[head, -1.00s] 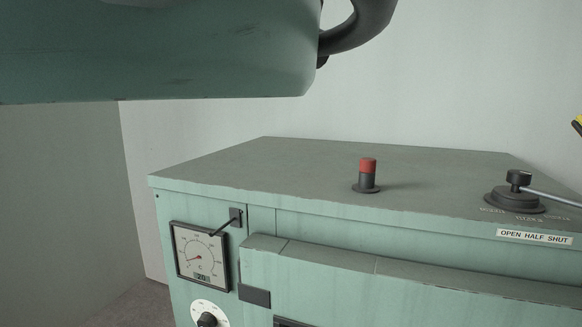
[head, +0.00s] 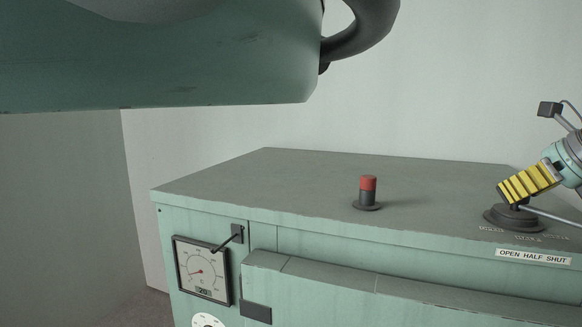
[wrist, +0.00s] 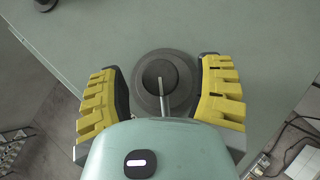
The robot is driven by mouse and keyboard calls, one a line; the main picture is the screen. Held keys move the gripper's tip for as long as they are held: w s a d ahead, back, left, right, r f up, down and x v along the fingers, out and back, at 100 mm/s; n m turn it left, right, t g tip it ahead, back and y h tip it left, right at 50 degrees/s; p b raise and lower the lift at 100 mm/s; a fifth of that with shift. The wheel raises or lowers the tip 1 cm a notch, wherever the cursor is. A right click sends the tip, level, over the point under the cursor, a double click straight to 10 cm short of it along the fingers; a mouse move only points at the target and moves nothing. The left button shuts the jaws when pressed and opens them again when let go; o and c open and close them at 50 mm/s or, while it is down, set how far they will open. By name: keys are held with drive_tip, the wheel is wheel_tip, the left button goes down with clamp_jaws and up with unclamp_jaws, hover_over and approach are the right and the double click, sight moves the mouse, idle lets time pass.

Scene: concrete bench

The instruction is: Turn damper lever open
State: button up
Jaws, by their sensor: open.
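The damper lever has a dark round base (head: 512,219) on top of the green cabinet, near its front right. Its metal rod (head: 556,215) points right, past the frame edge. In the wrist view the rod (wrist: 162,98) runs from the dark hub (wrist: 158,74) down towards my gripper's palm. My gripper (head: 508,196) comes in from the right over the base, and its yellow finger hides most of the hub in the head view. In the wrist view my gripper (wrist: 157,78) is open, with one finger on each side of the hub and gaps showing.
A red-topped post (head: 368,192) stands left of the lever on the cabinet top (head: 290,180). A label (head: 533,257) reading OPEN HALF SHUT is on the front edge. A dial gauge (head: 202,270) is at front left. The top between post and lever is clear.

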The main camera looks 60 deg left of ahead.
drive_tip(key=shift+a+f, duration=0.2)
drive_tip(key=shift+f, duration=0.1)
drive_tip(key=shift+w, duration=0.1)
clamp_jaws()
idle(0.5)
